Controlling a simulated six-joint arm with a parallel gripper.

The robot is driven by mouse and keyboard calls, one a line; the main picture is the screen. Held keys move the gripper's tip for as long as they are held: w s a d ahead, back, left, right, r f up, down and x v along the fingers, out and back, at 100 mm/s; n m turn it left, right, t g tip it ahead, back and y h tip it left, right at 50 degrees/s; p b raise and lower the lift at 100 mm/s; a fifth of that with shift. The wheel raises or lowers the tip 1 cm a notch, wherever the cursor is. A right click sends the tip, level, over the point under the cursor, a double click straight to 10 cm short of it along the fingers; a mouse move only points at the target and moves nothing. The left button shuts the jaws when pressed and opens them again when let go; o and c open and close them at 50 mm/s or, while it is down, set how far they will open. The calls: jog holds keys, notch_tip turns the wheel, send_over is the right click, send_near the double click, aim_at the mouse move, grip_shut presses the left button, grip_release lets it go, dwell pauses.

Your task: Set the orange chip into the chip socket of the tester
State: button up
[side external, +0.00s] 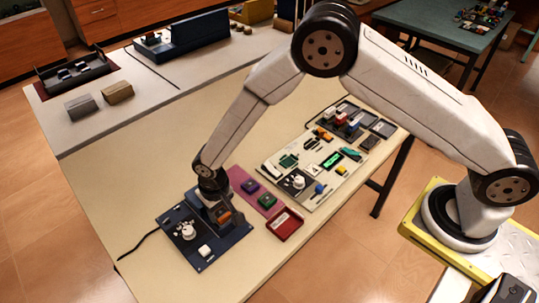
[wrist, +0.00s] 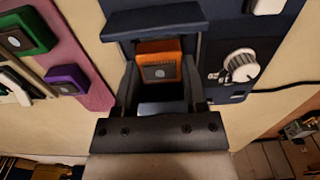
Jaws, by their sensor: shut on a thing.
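The orange chip (wrist: 158,47), with a dark grey square face, sits between the fingers of my gripper (wrist: 160,76) in the wrist view. My gripper is shut on it. In the side view the orange chip (side external: 225,214) shows low at my gripper (side external: 220,211), over the right part of the tester (side external: 217,253). The tester is a dark blue panel with a white knob (side external: 187,231) and a white button (side external: 205,250). A dark blue raised part (wrist: 155,20) of it lies just beyond the chip. The chip socket is hidden, so I cannot tell whether the chip touches it.
A pink mat (side external: 238,178) beside the tester holds a purple chip (side external: 250,186) and a green chip (side external: 266,201). A red tray (side external: 285,224) stands to the right. A pale board (side external: 310,192) with several parts lies behind. The table's front left is clear apart from a black cable.

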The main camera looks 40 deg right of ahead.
aim_at(220, 212)
jog(key=shift+r, duration=2.8)
jog(key=o, duration=0.5)
jog(key=c, duration=0.4)
jog(key=d, duration=0.9)
jog(key=w+d, duration=0.1)
jog(key=d, duration=0.8)
jog(key=d+r, duration=0.1)
jog(key=d, duration=0.8)
jog(key=shift+w+r, duration=0.1)
jog(key=shift+w, duration=0.15)
jog(key=shift+c, duration=0.2)
